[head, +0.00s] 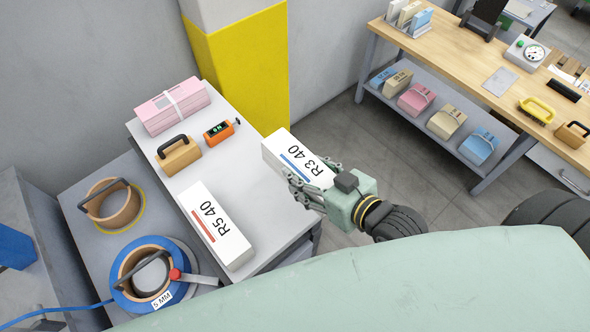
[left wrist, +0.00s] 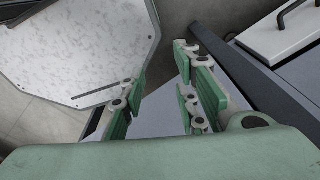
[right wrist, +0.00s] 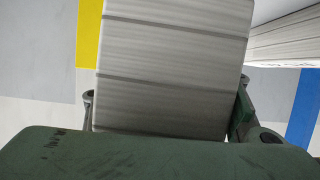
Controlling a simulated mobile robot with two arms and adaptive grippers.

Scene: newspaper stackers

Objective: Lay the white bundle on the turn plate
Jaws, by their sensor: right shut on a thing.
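In the right wrist view the bundle (right wrist: 175,70) shows banded paper edges between the fingers. A second white bundle marked R5 40 with a red stripe (head: 215,225) lies on the bench to the left. My left gripper (left wrist: 155,105) is open and empty, seen only in the left wrist view. A mottled metal plate (left wrist: 85,45) lies beyond it; I cannot tell whether it is the turn plate.
A pink bundle (head: 170,107), a tan handled block (head: 178,154) and an orange device (head: 220,131) stand on the bench (head: 165,185). A blue reel (head: 125,285) is at lower left. A yellow column (head: 240,70) rises behind. A wooden workbench (head: 480,70) is at right.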

